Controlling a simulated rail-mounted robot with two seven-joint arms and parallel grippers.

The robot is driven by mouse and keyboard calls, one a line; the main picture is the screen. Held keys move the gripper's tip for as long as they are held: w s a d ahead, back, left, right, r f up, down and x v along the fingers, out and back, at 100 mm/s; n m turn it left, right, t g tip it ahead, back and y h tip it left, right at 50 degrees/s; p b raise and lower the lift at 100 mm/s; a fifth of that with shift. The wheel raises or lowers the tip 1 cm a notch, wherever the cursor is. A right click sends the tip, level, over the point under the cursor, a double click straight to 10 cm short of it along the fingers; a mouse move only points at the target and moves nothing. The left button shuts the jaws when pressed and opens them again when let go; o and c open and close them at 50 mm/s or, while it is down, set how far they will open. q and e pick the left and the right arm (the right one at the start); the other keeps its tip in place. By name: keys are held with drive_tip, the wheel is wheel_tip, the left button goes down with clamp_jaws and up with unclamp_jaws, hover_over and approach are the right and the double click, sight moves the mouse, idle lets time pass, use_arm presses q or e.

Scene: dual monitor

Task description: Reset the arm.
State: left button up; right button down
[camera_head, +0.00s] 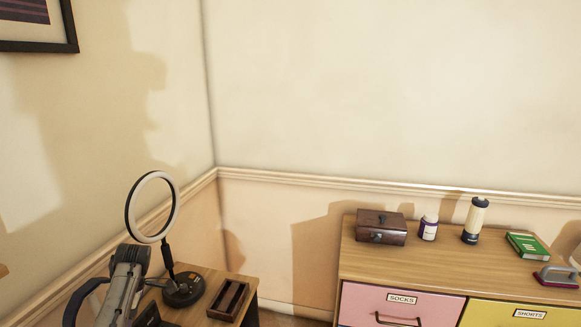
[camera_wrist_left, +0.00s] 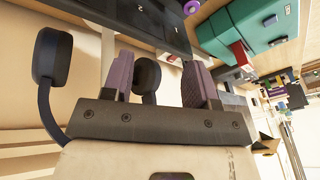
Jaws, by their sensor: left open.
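My left gripper (camera_wrist_left: 158,72) shows in the left wrist view with its two purple-padded fingers apart. A pair of black headphones (camera_wrist_left: 50,60) is close to it there. One ear cup is left of the left finger; the other shows in the gap between the fingers, and I cannot tell whether it is touched. Part of the headband is hidden behind the gripper body. In the head view, a grey part, apparently my left arm (camera_head: 128,272), is at the lower left beside a dark curved band. Its fingers cannot be made out there. My right gripper is in neither view.
A ring light (camera_head: 183,289) and a dark wooden tray (camera_head: 229,300) stand on the small table beside the arm. A drawer cabinet (camera_head: 345,262) at right holds a brown box (camera_head: 381,227), bottles, a green book (camera_head: 527,245) and an iron (camera_head: 557,276). Walls meet behind.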

use_arm(q)
drive_tip(key=w+a+r+m+t, duration=0.1)
drive_tip(key=w+r+m+t, duration=0.1)
drive_tip(key=r+m+t, duration=0.3)
drive_tip(key=w+r+m, duration=0.2)
drive_tip(key=r, duration=0.5)
drive_tip(key=w+a+r+m+t, duration=0.1)
drive_tip(key=w+r+m+t, duration=0.2)
drive_tip(key=r, duration=0.4)
drive_tip(key=s+d+r+m+t+y, duration=0.2)
drive_tip(key=s+d+r+m+t, duration=0.4)
drive_tip(key=r, duration=0.3)
drive_tip(key=s+d+f+m+t+h, duration=0.1)
drive_tip(key=s+d+f+m+h, duration=0.15)
drive_tip(key=s+d+f, duration=0.5)
drive_tip(key=s+d+f+m+t+h, duration=0.1)
drive_tip(key=s+d+f+m, duration=0.35)
drive_tip(key=s+f, duration=0.5)
drive_tip(key=s+d+f+g+h, duration=0.15)
drive_tip(key=s+f+g, duration=0.35)
drive_tip(key=s+f, duration=0.9)
drive_tip(key=s+d+f+g, duration=0.3)
drive_tip(key=s+f+g, duration=0.1)
drive_tip(key=s+f, duration=1)
wheel_tip(320, 180, up, 35)
drive_tip(key=p, duration=3.4)
drive_tip(key=shift+s+d+f+m+p, duration=0.2)
drive_tip(key=shift+s+m+p, duration=0.1)
drive_tip(key=shift+p, duration=0.1)
